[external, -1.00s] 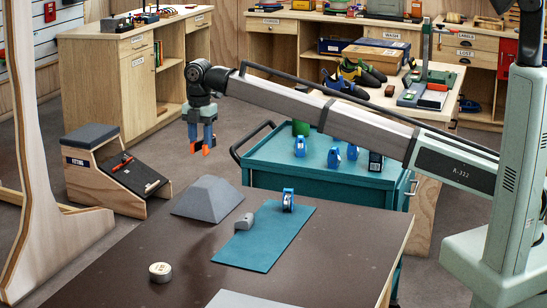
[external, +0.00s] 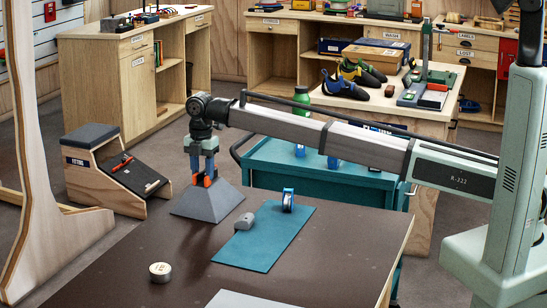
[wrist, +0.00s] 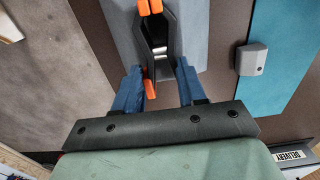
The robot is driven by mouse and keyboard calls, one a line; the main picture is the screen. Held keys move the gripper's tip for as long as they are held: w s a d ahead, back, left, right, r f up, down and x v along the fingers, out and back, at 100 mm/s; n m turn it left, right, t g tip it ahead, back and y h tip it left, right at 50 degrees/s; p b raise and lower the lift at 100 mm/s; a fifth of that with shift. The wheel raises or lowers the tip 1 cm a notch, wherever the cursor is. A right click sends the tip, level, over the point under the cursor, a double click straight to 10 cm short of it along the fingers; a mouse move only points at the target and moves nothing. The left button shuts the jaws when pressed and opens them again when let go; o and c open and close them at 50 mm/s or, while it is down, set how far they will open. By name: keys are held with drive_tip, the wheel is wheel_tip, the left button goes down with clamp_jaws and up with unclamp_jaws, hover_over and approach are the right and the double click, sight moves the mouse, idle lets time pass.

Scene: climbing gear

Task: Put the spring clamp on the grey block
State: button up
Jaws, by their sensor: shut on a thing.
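The spring clamp (wrist: 162,38) is black with orange tips and handle ends. My gripper (wrist: 158,78) is shut on it between two blue fingers. In the external view, the orange parts of the clamp (external: 206,181) show below my gripper (external: 202,168), at the top of the grey block. The grey block (external: 205,204) is a broad sloped wedge with a narrow top, on the dark table. In the wrist view, the grey block (wrist: 196,35) lies behind the clamp. The clamp hides the block's top, and I cannot tell whether they touch.
A teal mat (external: 258,250) lies right of the block. A round tin (external: 160,272) stands at the table's front left. A teal cart (external: 335,180) stands behind the table.

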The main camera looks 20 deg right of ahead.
drive_tip(key=shift+f, duration=0.1)
drive_tip(key=o, duration=1)
drive_tip(key=shift+o, duration=0.2)
wheel_tip(320, 180, up, 12)
